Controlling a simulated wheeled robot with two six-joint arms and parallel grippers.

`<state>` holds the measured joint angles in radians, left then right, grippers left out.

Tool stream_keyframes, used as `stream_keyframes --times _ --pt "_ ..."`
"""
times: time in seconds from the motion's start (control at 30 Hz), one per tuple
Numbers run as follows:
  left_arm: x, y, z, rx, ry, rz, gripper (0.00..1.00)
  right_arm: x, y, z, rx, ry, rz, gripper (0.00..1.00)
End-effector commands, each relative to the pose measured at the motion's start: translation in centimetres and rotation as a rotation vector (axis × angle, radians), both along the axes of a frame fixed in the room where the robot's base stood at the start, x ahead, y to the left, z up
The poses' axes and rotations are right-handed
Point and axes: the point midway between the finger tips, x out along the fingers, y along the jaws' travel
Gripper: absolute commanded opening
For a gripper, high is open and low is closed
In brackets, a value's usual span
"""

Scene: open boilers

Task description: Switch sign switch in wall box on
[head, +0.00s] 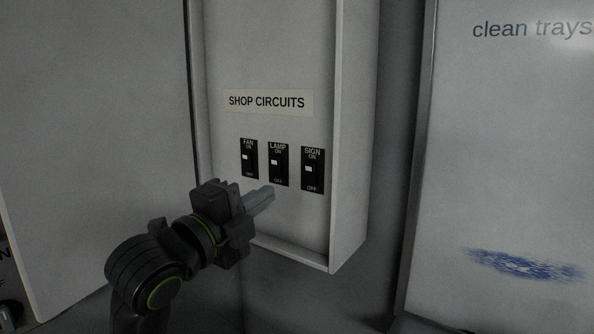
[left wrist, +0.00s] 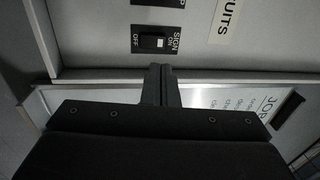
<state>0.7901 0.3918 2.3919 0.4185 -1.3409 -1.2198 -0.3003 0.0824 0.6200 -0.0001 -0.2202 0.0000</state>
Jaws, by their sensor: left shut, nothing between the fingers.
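The sign switch (head: 312,170) is the rightmost of three black switches in the open wall box (head: 352,130). ON is marked above and OFF below. Its small white lever part is near the middle; I cannot tell for certain which way it is set. The sign switch also shows in the left wrist view (left wrist: 154,41), just beyond the fingertips in the picture. My left gripper (head: 268,194) is shut and empty. In the head view its fingertips are just below the lamp switch, left of and lower than the sign switch. Contact is not visible. My right gripper is not in view.
The fan switch (head: 248,158) and lamp switch (head: 278,164) are left of the sign switch. A "SHOP CIRCUITS" label (head: 267,101) is above them. The box's right side wall stands out. A whiteboard (head: 500,150) is right; a large grey panel (head: 95,120) is left.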

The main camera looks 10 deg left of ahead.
Motion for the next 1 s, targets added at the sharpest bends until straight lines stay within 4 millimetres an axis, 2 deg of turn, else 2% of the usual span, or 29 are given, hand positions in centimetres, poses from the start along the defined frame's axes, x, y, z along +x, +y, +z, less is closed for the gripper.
stream_keyframes --times 0.3,0.5,0.7,1.0 --pt "5.5 -2.4 1.1 -0.002 0.004 -0.002 0.00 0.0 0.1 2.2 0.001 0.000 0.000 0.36" --pt "8.1 -3.4 1.5 0.000 0.002 -0.001 0.00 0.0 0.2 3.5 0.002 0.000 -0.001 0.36" --pt "9.1 -3.8 1.5 0.002 0.000 0.001 0.00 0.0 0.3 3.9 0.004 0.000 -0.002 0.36" --pt "9.2 -3.8 1.4 0.001 -0.002 0.000 0.00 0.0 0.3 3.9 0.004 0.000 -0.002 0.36"
